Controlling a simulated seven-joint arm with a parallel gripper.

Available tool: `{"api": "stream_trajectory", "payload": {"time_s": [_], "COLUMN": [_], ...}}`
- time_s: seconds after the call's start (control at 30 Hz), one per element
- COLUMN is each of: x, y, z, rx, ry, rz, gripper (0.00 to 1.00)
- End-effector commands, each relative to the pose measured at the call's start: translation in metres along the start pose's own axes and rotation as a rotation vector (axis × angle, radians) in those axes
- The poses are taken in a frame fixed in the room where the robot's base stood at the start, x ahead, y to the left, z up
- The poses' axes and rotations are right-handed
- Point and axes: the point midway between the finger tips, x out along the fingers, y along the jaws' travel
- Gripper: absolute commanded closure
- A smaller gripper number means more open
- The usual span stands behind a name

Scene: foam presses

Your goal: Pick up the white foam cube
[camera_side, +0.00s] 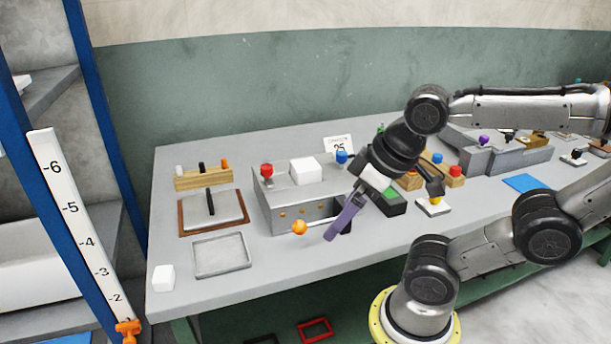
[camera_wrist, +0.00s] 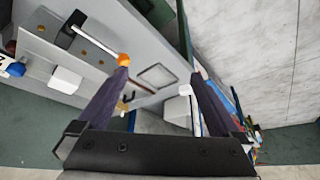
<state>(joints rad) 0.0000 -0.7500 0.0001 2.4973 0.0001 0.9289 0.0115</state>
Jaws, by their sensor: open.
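A small white cube (camera_side: 163,278) sits on the near left corner of the grey table; in the wrist view it (camera_wrist: 185,90) shows just left of the right finger. A larger white block (camera_side: 306,171) sits on top of a grey press box (camera_side: 285,212), and also shows at left in the wrist view (camera_wrist: 66,79). My gripper (camera_side: 340,226) hangs tilted in front of the press box, well right of the small cube. In the wrist view its purple fingers (camera_wrist: 160,74) are wide apart with nothing held between them. The side view partly hides the second finger.
An orange ball knob (camera_side: 299,228) on the press lies close to my finger. A shallow grey tray (camera_side: 222,256) lies between the press and the small cube. A brown-framed plate (camera_side: 212,213) and a wooden knob block (camera_side: 203,178) stand behind it. A blue post (camera_side: 75,255) rises left of the table.

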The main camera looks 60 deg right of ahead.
Motion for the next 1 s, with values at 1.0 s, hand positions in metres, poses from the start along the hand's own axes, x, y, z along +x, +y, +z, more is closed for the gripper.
{"api": "stream_trajectory", "payload": {"time_s": [1.0], "x": [0.036], "y": [0.245], "z": [-0.223], "rx": [0.685], "ry": [-0.383], "rz": [0.182], "gripper": [0.00]}}
